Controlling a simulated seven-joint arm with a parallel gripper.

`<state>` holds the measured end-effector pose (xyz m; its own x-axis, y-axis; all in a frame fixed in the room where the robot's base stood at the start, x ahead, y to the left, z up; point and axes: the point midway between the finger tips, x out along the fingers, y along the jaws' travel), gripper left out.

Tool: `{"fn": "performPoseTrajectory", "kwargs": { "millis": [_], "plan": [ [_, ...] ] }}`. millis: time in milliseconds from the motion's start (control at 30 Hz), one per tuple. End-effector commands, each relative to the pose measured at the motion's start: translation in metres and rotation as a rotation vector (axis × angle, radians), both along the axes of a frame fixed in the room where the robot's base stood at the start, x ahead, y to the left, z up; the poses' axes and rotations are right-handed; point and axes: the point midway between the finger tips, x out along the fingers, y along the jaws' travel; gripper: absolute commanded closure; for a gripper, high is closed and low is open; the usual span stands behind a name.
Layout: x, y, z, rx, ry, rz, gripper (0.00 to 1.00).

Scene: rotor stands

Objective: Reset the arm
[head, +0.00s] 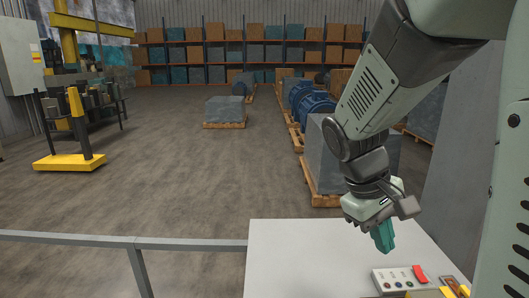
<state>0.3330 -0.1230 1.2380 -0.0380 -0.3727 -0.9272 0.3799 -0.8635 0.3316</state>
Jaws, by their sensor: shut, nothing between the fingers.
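My gripper (384,240) hangs at the right of the head view, at the end of my pale green-grey arm. Its teal fingers are shut with nothing between them and point down. It is above the white table (300,262), behind a control panel (400,279) with several buttons and a red part.
A grey railing (150,243) runs along the left front. A yellow-based stand (70,161) stands at the left. Pallets with grey blocks (226,109) and blue machines (315,103) stand on the floor beyond. Shelves of crates line the back wall. The table's left part is bare.

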Motion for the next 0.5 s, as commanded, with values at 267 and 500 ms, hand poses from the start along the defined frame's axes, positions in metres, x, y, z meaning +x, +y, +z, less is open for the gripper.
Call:
{"fn": "performPoseTrajectory", "kwargs": {
  "millis": [267,500],
  "plan": [
    [-0.065,0.051,0.064,0.231,-0.314,-0.138,1.0],
    [-0.114,0.085,0.089,0.395,-0.515,-0.216,1.0]
  ]
}}
